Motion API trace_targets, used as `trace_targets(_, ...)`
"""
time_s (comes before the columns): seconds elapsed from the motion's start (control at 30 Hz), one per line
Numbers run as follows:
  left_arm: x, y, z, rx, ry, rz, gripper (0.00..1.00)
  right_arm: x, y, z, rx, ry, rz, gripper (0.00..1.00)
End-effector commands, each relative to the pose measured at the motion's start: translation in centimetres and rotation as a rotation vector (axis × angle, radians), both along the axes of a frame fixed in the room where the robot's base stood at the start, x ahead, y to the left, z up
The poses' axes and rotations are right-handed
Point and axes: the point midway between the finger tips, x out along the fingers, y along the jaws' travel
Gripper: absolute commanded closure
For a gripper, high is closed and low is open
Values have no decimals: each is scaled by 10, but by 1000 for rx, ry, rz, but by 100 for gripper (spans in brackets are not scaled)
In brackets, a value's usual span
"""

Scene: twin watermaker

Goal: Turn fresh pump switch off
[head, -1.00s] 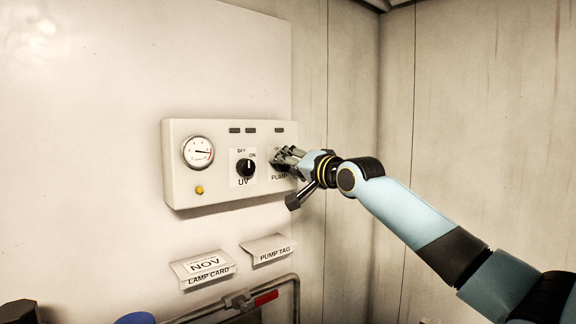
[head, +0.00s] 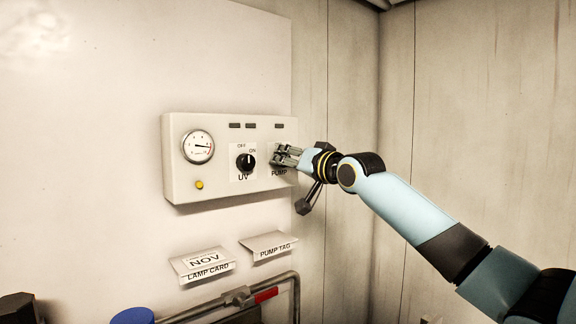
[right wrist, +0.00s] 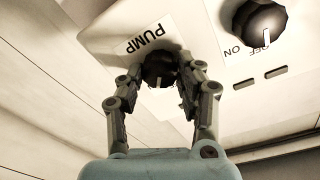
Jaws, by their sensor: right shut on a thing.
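The pump switch is a round dark knob (right wrist: 158,70) with a white mark, beside an upside-down PUMP label (right wrist: 146,38) in the right wrist view. My right gripper (right wrist: 162,78) is shut on this knob, with a finger on each side. In the head view my right gripper (head: 284,155) reaches the right end of the white control panel (head: 215,187) and covers most of the knob and its markings. I cannot read the pump switch's setting. My left gripper is not in view.
The UV knob (head: 246,163) is left of the pump switch, with a gauge (head: 198,147) and yellow button (head: 199,185) farther left. Below are the lamp card (head: 203,264), pump tag (head: 269,245) and a pipe with a red handle (head: 266,296). A side wall stands right.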

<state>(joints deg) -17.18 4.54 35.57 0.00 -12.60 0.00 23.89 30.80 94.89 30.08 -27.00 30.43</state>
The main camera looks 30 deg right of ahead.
Motion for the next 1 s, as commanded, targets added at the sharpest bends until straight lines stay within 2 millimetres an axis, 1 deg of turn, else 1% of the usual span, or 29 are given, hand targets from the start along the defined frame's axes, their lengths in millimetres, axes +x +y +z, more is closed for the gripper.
trace_targets(0.03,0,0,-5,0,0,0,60,0,0,-2,-42,-4,0,97)
trace_targets(0.5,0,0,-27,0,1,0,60,0,0,-2,-453,-37,0,97)
trace_targets(0.8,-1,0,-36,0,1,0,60,0,0,-1,-614,-48,-1,97)
trace_targets(1.0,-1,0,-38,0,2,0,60,0,0,-1,-661,-51,0,97)
